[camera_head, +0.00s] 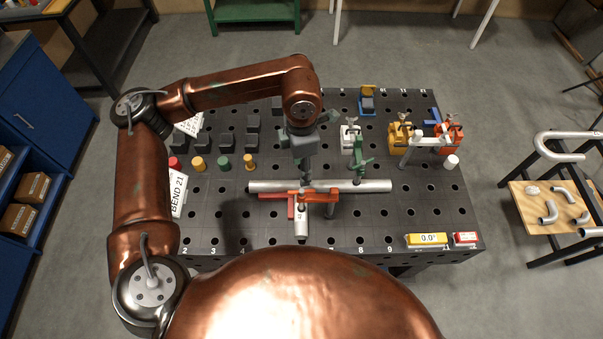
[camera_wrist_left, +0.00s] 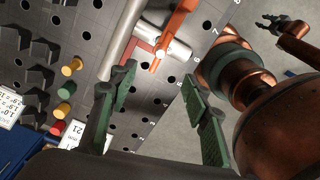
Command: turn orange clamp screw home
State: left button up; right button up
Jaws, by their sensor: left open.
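The clamp is beyond the fingertips. My right gripper (camera_wrist_left: 268,20) seems to show small and dark at top right.
A short pipe (camera_head: 301,226) points toward me below the clamp. A green clamp (camera_head: 361,160) stands right of my gripper, with yellow (camera_head: 400,137) and orange (camera_head: 452,137) fixtures farther right. Coloured pegs (camera_head: 224,162) stand left.

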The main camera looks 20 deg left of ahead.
aim_at(302, 191)
pick_arm(q)
jog(key=shift+r, duration=0.2)
jog(key=shift+c, duration=0.4)
jog(key=shift+f+p, duration=0.3)
jog(key=shift+c, duration=0.9)
notch_tip(302, 191, down, 3)
jog(key=shift+f+n+p, duration=0.1)
jog(key=shift+n+p, duration=0.3)
jog(key=shift+p, duration=0.65)
jog(key=shift+c, duration=0.5)
notch_tip(302, 191, down, 7)
jog(key=shift+r+p, duration=0.1)
jog(key=shift+p, duration=0.5)
jog(key=shift+f, duration=0.65)
jog(key=shift+c, duration=0.7)
grip_shut()
